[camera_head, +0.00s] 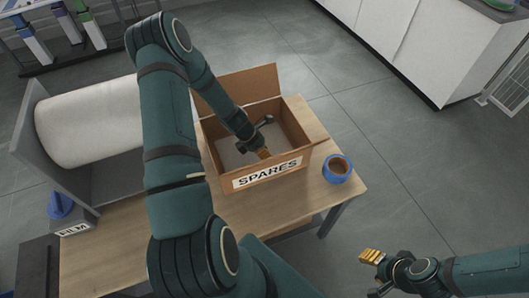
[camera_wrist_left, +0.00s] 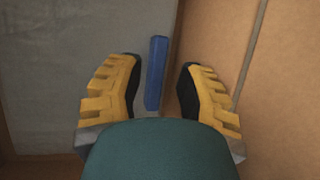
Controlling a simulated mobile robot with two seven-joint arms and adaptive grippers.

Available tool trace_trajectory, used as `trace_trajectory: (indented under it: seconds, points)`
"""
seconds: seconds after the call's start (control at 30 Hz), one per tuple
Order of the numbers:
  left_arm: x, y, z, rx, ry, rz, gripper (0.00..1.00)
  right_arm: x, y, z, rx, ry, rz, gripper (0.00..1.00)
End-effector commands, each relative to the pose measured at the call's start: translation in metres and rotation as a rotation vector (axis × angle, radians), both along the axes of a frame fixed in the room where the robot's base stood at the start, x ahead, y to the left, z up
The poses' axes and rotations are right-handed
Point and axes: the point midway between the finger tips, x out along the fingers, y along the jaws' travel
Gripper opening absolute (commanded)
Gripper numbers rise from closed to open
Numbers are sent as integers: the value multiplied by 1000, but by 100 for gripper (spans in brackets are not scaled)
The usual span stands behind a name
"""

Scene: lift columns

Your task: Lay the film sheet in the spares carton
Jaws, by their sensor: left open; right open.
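The spares carton (camera_head: 214,124) stands open on the wooden table, with a SPARES label on its front. My left gripper (camera_head: 264,147) reaches down inside it, fingers apart. A grey sheet (camera_head: 228,153), which looks like the film sheet, lies on the carton floor, partly hidden by my arm. In the left wrist view the grey sheet (camera_wrist_left: 80,60) fills the left side. A blue strip (camera_wrist_left: 156,75) at its edge lies between the open fingers of my left gripper (camera_wrist_left: 158,90), with gaps on both sides. My right gripper (camera_head: 375,272) is open and empty, off the table at lower right.
A large white roll (camera_head: 85,122) sits in a grey holder on the left, with a FILM label (camera_head: 75,229) and a blue part in front. The carton's back flap (camera_head: 250,84) stands up.

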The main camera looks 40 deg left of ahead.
Motion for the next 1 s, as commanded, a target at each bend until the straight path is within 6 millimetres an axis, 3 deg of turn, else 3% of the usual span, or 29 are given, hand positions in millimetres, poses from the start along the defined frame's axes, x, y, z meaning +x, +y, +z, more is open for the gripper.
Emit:
trace_trajectory:
  seconds: [0.17,0.6,0.8,1.0]
  points:
    - [-4,6,17,4,-2,1,36,1,0,6,0,-3,-2,47]
    - [-28,37,92,3,-2,-1,36,7,-1,23,-3,-15,-12,47]
    - [-34,44,107,2,-1,0,36,8,-1,26,-4,-19,-15,47]
    - [-35,44,109,-1,0,0,36,8,-2,26,-4,-19,-15,47]
